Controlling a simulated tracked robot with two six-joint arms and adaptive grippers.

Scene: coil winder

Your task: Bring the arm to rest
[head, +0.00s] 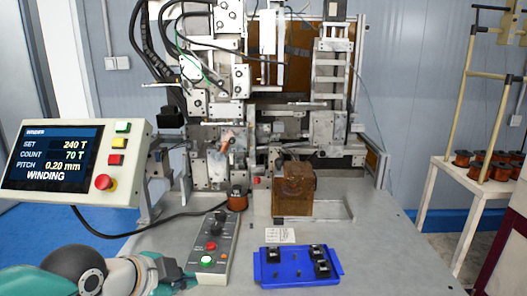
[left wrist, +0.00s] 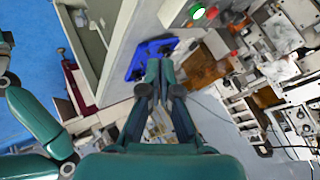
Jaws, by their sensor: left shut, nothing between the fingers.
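My left arm comes in at the bottom left of the head view, and its gripper (head: 172,272) is low beside the grey button box (head: 213,245). In the left wrist view the two fingers of the left gripper (left wrist: 160,68) are together and hold nothing. The blue tray (head: 262,272) lies to the right of the gripper on the bench, with several black parts in it. The tray (left wrist: 136,64) shows just beyond the fingertips in the left wrist view. My right gripper is in neither view.
The coil winder (head: 285,140) stands at the back of the bench. A control panel (head: 70,155) at the left reads WINDING, COUNT 70 T. A black cable (head: 110,232) runs behind my left arm. A rack with copper coils (head: 480,165) stands at the right. The front right bench top (head: 390,260) is clear.

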